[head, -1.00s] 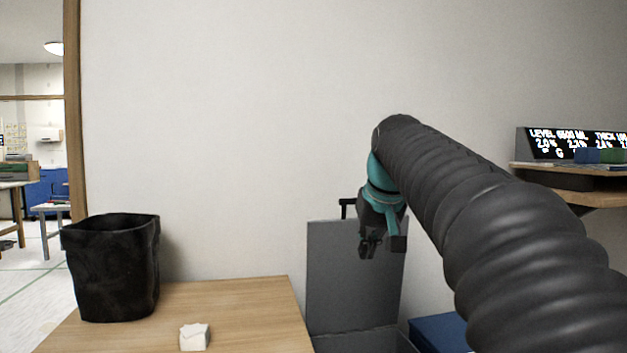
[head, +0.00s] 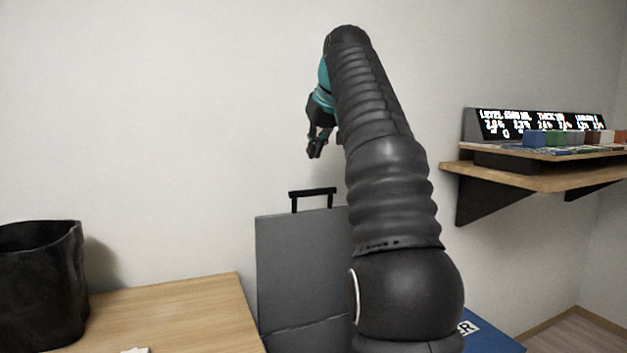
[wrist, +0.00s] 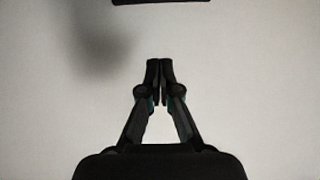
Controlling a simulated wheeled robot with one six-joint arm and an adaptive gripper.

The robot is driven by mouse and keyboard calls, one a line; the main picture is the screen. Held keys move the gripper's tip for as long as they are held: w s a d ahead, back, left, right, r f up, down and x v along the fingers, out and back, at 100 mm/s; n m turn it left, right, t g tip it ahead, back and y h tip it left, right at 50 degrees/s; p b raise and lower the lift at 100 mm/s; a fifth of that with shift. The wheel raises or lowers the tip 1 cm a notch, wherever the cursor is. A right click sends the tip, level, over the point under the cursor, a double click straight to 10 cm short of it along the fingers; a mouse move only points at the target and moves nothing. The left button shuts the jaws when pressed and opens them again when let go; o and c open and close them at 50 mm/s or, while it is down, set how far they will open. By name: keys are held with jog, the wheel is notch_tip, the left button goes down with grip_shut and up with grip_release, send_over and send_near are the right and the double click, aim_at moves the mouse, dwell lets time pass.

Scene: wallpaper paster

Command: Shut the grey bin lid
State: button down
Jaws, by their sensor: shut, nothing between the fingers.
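The grey bin lid (head: 300,265) stands upright, open, against the wall, with a black handle (head: 313,191) on its top edge. My arm hides its right side. Below it, the grey bin body (head: 310,340) shows only in part at the bottom of the head view. My gripper (head: 315,152) is shut and empty, in the air above the lid's handle and apart from it. In the wrist view my gripper (wrist: 160,62) has its fingertips together in front of the bare wall. A dark bar, cut off at the top edge there, may be the handle.
A wooden table (head: 190,310) stands left of the bin, with a black container (head: 40,285) on it. A blue box (head: 490,335) is at the lower right. A wall shelf (head: 560,175) with a display (head: 535,124) is at the right. The wall above the lid is clear.

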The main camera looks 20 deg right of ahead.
aim_at(314, 190)
jog(key=shift+w+f+b, duration=0.2)
jog(key=shift+f+b, duration=0.1)
jog(key=shift+f, duration=0.95)
jog(key=shift+w+f+b, duration=0.15)
jog(key=shift+f+b, duration=0.2)
jog(key=shift+f, duration=0.95)
jog(key=shift+w+f+b, duration=0.2)
jog(key=shift+f+b, duration=0.1)
jog(key=shift+f, duration=0.95)
